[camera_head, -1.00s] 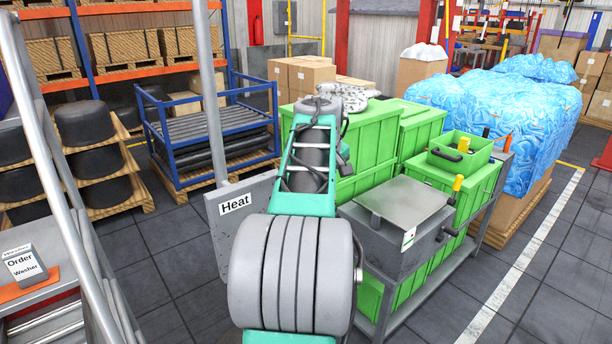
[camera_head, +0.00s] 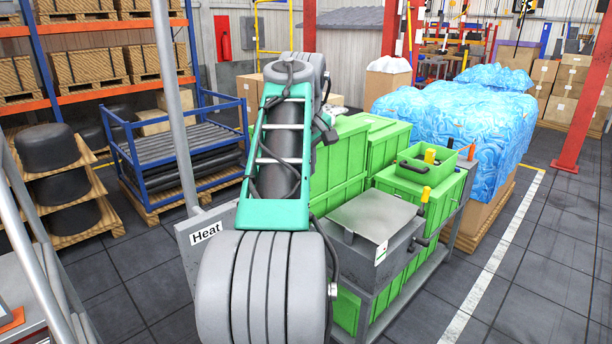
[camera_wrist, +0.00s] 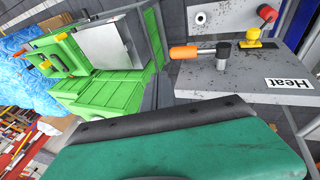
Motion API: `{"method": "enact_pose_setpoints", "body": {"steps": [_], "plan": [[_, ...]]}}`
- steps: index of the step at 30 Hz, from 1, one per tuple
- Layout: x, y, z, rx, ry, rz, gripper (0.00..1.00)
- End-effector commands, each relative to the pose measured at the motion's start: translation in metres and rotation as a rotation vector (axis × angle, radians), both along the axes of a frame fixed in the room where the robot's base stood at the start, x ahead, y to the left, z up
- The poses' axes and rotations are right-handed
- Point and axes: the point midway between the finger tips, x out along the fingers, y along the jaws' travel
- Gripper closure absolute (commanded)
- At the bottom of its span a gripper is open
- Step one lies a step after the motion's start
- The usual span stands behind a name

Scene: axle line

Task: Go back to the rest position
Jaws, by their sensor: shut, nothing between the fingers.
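My arm, teal and grey, rises through the middle of the head view, its large grey joint at the bottom and its upper link folded up in front of the green bins. The fingers of my gripper are not visible in the head view. In the wrist view a dark green part of my own body with a black edge fills the bottom, and no fingertips show there. The task names no other object.
A grey panel marked Heat (camera_head: 195,254) stands left of my arm, also in the wrist view (camera_wrist: 262,72). Green bins (camera_head: 340,165) and a grey lidded box (camera_head: 372,226) are close on the right. A blue rack (camera_head: 150,160) stands behind; open floor (camera_head: 540,270) lies at right.

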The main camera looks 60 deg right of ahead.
Motion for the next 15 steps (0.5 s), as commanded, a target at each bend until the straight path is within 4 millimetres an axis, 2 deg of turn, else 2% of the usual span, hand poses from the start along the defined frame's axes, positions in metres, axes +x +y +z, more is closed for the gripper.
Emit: {"method": "enact_pose_setpoints", "body": {"steps": [11, 15], "plan": [[0.0005, 0.0002, 0.0, 0.002, -0.007, -0.013, 1.0], [0.0021, -0.0056, 0.0029, 0.001, -0.083, -0.165, 1.0]]}}
